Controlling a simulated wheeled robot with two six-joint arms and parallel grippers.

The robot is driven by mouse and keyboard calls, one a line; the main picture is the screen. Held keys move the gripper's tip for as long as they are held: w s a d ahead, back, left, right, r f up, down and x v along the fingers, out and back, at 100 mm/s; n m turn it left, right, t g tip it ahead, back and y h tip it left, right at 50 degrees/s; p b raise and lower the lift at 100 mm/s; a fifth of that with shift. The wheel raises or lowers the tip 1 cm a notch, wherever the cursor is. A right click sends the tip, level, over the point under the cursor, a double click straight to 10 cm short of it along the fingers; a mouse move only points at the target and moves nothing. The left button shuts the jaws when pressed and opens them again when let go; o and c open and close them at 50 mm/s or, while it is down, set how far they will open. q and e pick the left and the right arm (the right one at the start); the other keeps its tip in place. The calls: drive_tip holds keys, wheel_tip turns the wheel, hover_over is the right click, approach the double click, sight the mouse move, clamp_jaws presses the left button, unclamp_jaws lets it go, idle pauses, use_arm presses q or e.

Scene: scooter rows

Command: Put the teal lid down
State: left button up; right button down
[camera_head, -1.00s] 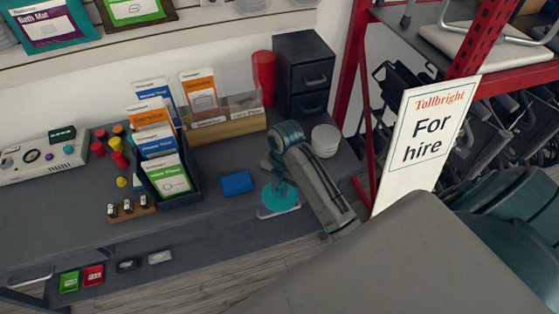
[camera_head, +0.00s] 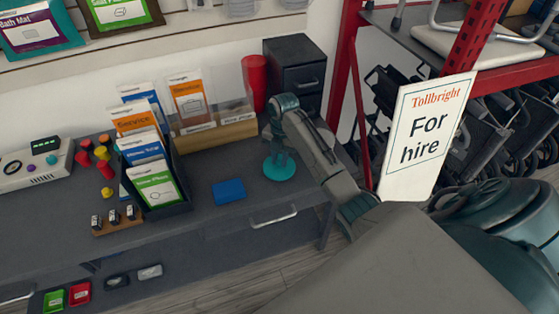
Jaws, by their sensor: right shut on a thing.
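The teal lid (camera_head: 279,172) is a small round disc at the right part of the dark desk (camera_head: 240,215), right of a blue block. My right gripper (camera_head: 279,157) is above it, pointing down, and is shut on it. The arm covers part of the area behind. I cannot tell whether the lid touches the desk top or hangs just above it. My left gripper is not in view.
A leaflet holder (camera_head: 165,208), a red cup (camera_head: 255,82) and a dark drawer unit (camera_head: 293,72) stand around. The "For hire" sign (camera_head: 425,138) stands right. Some desk top around the lid is bare.

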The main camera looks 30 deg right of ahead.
drive_tip(key=shift+f, duration=0.8)
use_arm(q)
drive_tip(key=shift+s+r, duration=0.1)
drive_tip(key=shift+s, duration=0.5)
use_arm(e)
drive_tip(key=shift+f, duration=0.15)
drive_tip(key=c, duration=1.3)
unclamp_jaws()
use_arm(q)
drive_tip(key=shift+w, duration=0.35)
use_arm(e)
drive_tip(key=shift+o, duration=0.2)
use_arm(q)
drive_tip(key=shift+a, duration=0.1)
